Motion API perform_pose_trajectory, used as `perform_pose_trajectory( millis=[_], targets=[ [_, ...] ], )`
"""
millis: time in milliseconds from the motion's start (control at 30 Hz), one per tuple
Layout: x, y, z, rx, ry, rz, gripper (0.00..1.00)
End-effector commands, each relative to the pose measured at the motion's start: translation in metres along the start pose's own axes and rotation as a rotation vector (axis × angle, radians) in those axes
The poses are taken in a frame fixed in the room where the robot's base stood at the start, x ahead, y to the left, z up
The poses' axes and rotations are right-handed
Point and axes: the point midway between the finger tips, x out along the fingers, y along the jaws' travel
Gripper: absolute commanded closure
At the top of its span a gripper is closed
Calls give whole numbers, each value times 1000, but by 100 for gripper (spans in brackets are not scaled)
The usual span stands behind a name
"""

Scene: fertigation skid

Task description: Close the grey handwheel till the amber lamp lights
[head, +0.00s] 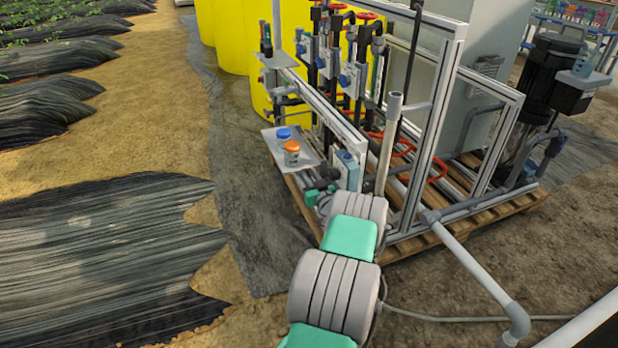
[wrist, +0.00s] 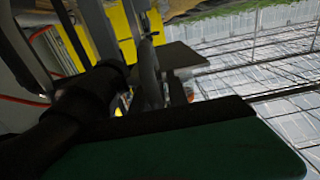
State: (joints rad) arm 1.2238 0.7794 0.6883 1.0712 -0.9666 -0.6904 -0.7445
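My arm reaches from the bottom of the head view to the front of the skid. My gripper (head: 318,192) is at its far end, low beside a small blue-grey box; its fingers cannot be made out. In the wrist view a grey, curved, rim-like part (wrist: 149,76) stands upright near the middle, seen nearly edge-on; it may be the grey handwheel. A dark green and black shape (wrist: 190,150) fills the bottom of that view and hides what lies below. I cannot tell whether anything touches the rim. I cannot make out an amber lamp in either view.
The skid's aluminium frame (head: 441,110) and an upright grey pipe (head: 389,145) stand close right of my arm. A small shelf (head: 283,150) holds a blue-lidded and an orange-lidded jar (head: 291,153). Red handwheels, yellow tanks (head: 235,40) and a black pump (head: 548,85) are farther back.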

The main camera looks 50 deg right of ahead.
Motion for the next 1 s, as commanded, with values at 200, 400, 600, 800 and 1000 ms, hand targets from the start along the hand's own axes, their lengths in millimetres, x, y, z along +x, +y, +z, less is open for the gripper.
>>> perform_pose_trajectory(
  millis=[200, 400, 600, 800, 1000],
  targets=[
    [0, -1, 0, 0, 0, -1, 99],
    [0, -1, 0, 0, 0, -2, 100],
    [-2, -5, 0, 1, 0, -2, 100],
    [0, -4, 1, 2, 13, -5, 100],
    [-2, -4, 0, 3, 81, -6, 100]
  ],
)
